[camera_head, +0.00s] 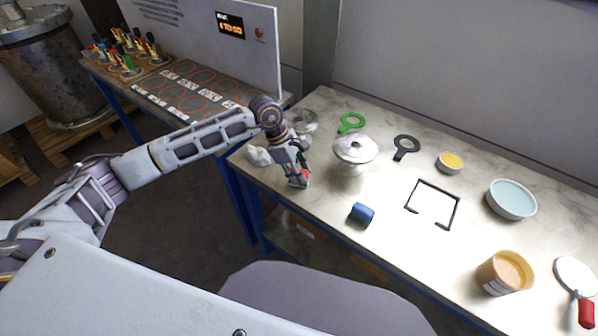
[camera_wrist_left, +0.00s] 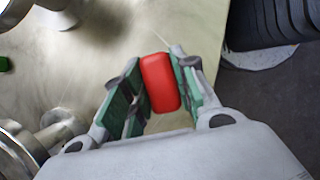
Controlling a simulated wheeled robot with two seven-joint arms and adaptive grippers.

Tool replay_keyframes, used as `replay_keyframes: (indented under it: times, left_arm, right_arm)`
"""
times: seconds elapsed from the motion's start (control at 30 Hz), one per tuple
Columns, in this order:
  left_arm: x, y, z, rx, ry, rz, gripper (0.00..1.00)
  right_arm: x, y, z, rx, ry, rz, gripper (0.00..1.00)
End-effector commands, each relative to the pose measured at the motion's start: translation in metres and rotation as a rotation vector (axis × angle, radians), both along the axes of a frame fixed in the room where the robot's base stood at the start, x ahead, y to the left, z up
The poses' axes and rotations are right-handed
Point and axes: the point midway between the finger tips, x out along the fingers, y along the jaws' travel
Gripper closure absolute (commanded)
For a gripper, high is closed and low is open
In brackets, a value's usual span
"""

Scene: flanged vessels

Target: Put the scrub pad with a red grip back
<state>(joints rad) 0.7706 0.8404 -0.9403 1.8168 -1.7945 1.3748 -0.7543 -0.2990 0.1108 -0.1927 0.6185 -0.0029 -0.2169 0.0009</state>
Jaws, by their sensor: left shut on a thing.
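My left gripper (camera_head: 298,177) is over the near left part of the grey worktop (camera_head: 395,235). It is shut on the red grip (camera_head: 306,173) of the scrub pad. In the left wrist view the red grip (camera_wrist_left: 160,82) sits between the two green-lined fingers. The pad under the grip is mostly hidden, and I cannot tell whether it touches the worktop. A black square outline (camera_head: 457,212) with a gap in its near side lies empty on the worktop to the right. My right gripper is not in view.
A flanged metal vessel (camera_head: 355,148) stands just right of the gripper.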

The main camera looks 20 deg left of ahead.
Motion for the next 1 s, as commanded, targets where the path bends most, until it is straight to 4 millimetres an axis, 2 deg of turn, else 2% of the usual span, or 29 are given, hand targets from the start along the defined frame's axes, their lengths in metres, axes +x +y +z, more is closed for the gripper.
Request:
replay_keyframes:
  times: [0.17,0.2,0.33,0.67,0.87,1.0]
  left_arm:
    - [0.0,0.0,-0.003,0.0,0.0,0.0,0.98]
    - [0.0,0.0,-0.002,0.0,0.0,0.0,0.67]
    - [0.0,0.0,-0.002,0.0,0.0,0.0,0.51]
    - [0.0,0.0,-0.002,0.0,0.0,0.0,0.51]
    - [0.0,0.0,0.001,0.0,0.0,0.0,0.51]
    - [0.001,0.005,0.011,0.001,-0.001,0.002,0.51]
  right_arm:
    - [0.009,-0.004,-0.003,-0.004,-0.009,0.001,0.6]
    - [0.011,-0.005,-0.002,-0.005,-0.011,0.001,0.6]
    - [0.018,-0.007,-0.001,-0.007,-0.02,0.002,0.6]
    - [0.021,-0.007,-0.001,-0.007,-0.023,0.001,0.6]
    - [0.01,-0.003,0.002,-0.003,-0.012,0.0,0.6]
    - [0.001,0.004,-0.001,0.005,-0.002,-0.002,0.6]
